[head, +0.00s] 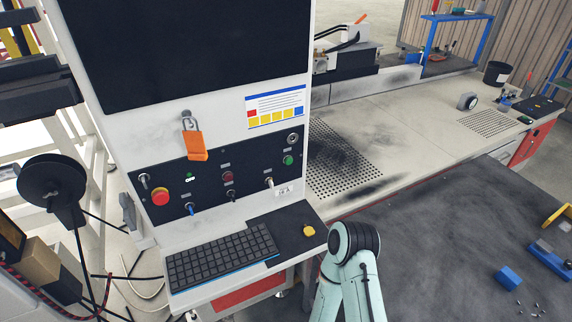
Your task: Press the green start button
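The green start button (288,160) is a small round button at the right end of the dark control panel (250,160) on the white machine front. A key-switch-like round fitting (292,138) sits just above it. A dark red button (228,176) is to its left, and a big red emergency-stop knob (160,197) sits at the panel's left end. One teal and black arm of mine rises from the bottom edge below the panel, apart from the button. Neither gripper shows in this view.
An orange padlock (195,140) hangs above the panel. A long bench (400,130) with perforated patches extends right. A dark table (440,230) holds blue blocks.

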